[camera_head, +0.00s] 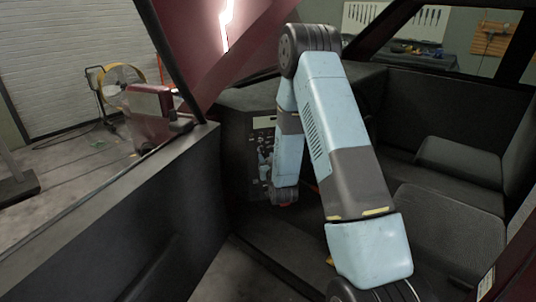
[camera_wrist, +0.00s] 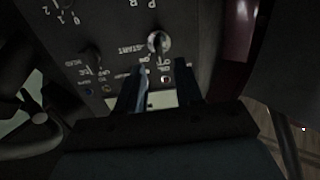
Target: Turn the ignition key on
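The ignition switch (camera_wrist: 158,42) is a bright round fitting on a dark dashboard panel, with START printed near it in the wrist view. A dark key-like piece seems to stand in it; its turned position is too dim to tell. My gripper (camera_wrist: 162,78) has its two dark fingers apart, with a gap between them. The fingertips are just below the switch in the picture, with nothing visibly held. Whether they touch the panel cannot be told.
Another dark knob (camera_wrist: 91,55) sits left of the switch, with a further dial (camera_wrist: 68,8) at the top left. A steering wheel (camera_wrist: 38,118) is at the left. In the head view, seats (camera_head: 450,222) are at the right and the door (camera_head: 120,225) is at the left.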

